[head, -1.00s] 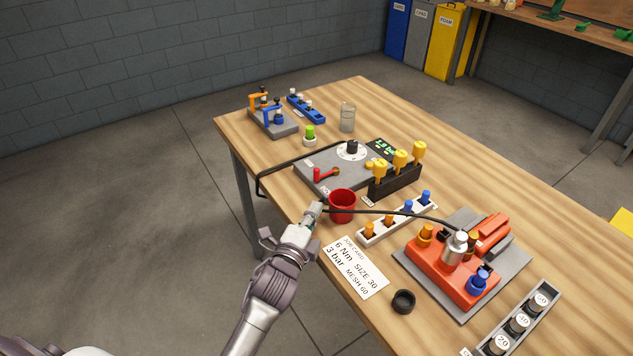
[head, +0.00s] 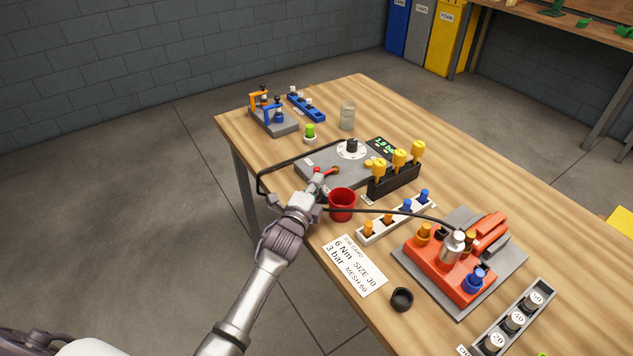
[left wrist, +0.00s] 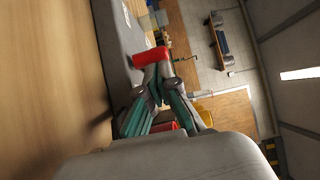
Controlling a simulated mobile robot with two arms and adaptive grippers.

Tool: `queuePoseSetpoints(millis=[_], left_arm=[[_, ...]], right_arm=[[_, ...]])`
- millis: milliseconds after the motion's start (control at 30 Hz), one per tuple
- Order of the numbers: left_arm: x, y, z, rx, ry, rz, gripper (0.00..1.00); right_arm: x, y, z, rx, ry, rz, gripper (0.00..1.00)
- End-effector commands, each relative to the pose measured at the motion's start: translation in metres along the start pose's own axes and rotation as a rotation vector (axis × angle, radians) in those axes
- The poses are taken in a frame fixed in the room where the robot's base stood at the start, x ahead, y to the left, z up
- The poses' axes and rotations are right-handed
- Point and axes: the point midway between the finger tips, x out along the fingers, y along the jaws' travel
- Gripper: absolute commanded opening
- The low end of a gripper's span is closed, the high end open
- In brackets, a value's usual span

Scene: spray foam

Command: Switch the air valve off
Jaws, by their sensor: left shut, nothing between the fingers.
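The air valve is a red lever (head: 334,170) on the front of a grey control box (head: 345,180). My left gripper (head: 316,181) is shut and empty, with its fingertips at the left end of the lever. In the left wrist view the red lever (left wrist: 150,57) lies right in front of the shut fingertips (left wrist: 156,76); I cannot tell if they touch it. The fingers hide part of the lever in the head view. A display with green digits (head: 381,146) stands behind the box; its reading is too small to be sure of. My right gripper is not in view.
A red cup (head: 342,205) stands close to the right of my left gripper. A black hose (head: 262,186) loops off the table edge at the left. A black rack with yellow-topped tools (head: 393,184) stands right of the box. A job card (head: 354,265) lies in front.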

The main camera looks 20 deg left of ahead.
Motion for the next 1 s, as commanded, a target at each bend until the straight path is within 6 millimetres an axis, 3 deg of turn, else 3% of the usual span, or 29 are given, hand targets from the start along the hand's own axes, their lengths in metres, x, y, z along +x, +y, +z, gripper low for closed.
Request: queuePoseSetpoints(millis=[1000], left_arm=[[0.0, -0.001, 0.023, 0.004, 0.145, 0.001, 0.0]], right_arm=[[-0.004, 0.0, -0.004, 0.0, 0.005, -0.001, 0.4]])
